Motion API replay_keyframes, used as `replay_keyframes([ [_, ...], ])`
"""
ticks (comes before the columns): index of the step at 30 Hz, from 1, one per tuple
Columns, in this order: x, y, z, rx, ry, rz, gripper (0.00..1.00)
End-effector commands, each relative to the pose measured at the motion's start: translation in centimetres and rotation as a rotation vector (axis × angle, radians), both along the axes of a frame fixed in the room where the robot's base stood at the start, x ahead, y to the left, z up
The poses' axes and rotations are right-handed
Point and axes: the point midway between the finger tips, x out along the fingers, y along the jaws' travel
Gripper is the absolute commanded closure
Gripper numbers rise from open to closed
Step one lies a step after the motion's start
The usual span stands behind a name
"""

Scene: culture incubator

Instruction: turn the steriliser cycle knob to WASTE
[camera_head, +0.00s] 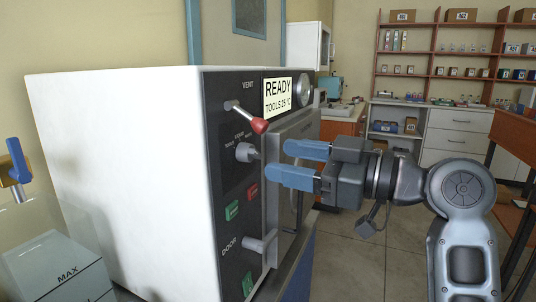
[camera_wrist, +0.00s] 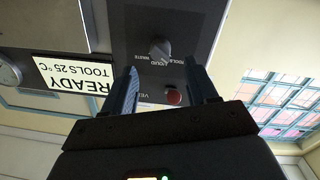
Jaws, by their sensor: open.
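The steriliser (camera_head: 130,160) is a white box with a dark front panel. Its grey cycle knob (camera_head: 245,152) sits mid-panel under small labels; in the wrist view the knob (camera_wrist: 160,50) has TOOLS, LIQUID and WASTE around it, upside down. I cannot tell surely which label its pointer faces. The display (camera_head: 277,97) reads READY, TOOLS 25 °C. My gripper (camera_head: 276,159) is open, with blue fingers pointing at the panel, a little right of the knob and apart from it. In the wrist view the knob appears between and beyond the fingertips (camera_wrist: 161,65).
The vent lever with a red ball (camera_head: 258,125) juts out just above the knob. Green (camera_head: 232,210) and red (camera_head: 252,193) buttons and the door handle (camera_head: 260,245) are below. A round gauge (camera_head: 304,90) is beside the display. Shelves and a bench stand behind at right.

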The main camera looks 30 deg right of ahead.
Motion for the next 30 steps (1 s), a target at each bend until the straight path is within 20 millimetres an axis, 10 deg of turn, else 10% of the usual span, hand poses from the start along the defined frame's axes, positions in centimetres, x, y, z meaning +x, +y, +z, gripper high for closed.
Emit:
replay_keyframes([
  [22,4.7,3.1,0.0,0.001,-0.001,-0.002,0.42],
  [30,4.7,3.1,0.0,0.002,-0.001,-0.002,0.68],
])
